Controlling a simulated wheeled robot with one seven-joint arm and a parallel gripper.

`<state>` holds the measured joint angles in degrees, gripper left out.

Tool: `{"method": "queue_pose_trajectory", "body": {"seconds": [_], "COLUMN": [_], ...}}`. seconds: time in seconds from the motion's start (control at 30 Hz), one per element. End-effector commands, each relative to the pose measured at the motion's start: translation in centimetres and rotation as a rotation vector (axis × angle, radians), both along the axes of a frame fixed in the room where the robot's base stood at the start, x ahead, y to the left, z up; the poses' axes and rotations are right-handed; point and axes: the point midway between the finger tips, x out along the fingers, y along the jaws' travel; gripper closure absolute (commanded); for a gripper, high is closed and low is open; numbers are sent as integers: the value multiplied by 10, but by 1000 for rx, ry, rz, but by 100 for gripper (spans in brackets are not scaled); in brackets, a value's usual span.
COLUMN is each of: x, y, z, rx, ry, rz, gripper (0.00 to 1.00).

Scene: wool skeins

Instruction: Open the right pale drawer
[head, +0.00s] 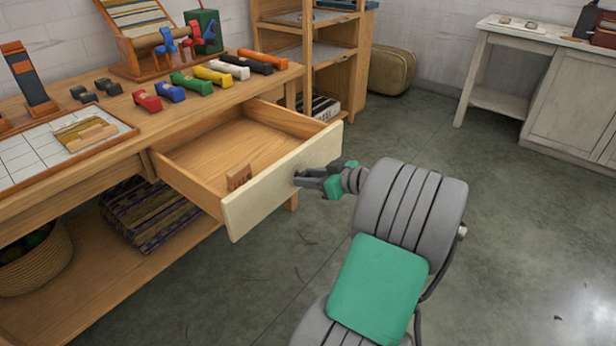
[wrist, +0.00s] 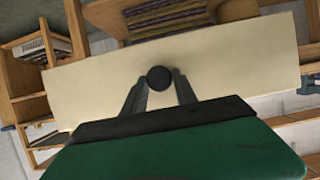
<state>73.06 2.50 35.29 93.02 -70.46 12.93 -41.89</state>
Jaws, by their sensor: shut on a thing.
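The pale drawer (head: 285,182) under the wooden bench stands pulled well out, and its wooden inside shows. A small brown wooden piece (head: 239,177) stands inside against the front panel. My gripper (head: 303,178) is at the middle of the drawer's outer face. In the wrist view the pale front (wrist: 230,62) fills the middle, and a dark round knob (wrist: 159,78) sits between my fingertips. The fingers are shut on this knob. In the head view the knob is hidden by my fingers.
The bench top (head: 130,100) holds a row of coloured wool skeins (head: 213,76), a white tiled board (head: 40,150) and a small loom (head: 140,35). A basket (head: 38,262) and folded striped cloth (head: 150,212) lie on the lower shelf. The floor (head: 520,210) to the right is open.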

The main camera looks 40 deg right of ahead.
Motion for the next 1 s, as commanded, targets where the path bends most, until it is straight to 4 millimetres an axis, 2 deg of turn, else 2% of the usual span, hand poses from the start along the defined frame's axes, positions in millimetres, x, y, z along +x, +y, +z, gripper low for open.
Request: {"method": "queue_pose_trajectory", "body": {"seconds": [0.17, 0.2, 0.4, 0.73, 1.0], "x": [0, 0, 0, -5, -52], "y": [2, 2, 1, -1, -10], "z": [-1, -1, -1, 3, 25], "rx": [5, 5, 3, 1, 2], "ry": [1, 1, 0, 1, 0], "rz": [3, 3, 1, -2, -3], "gripper": [100, 63, 46, 45, 45]}}
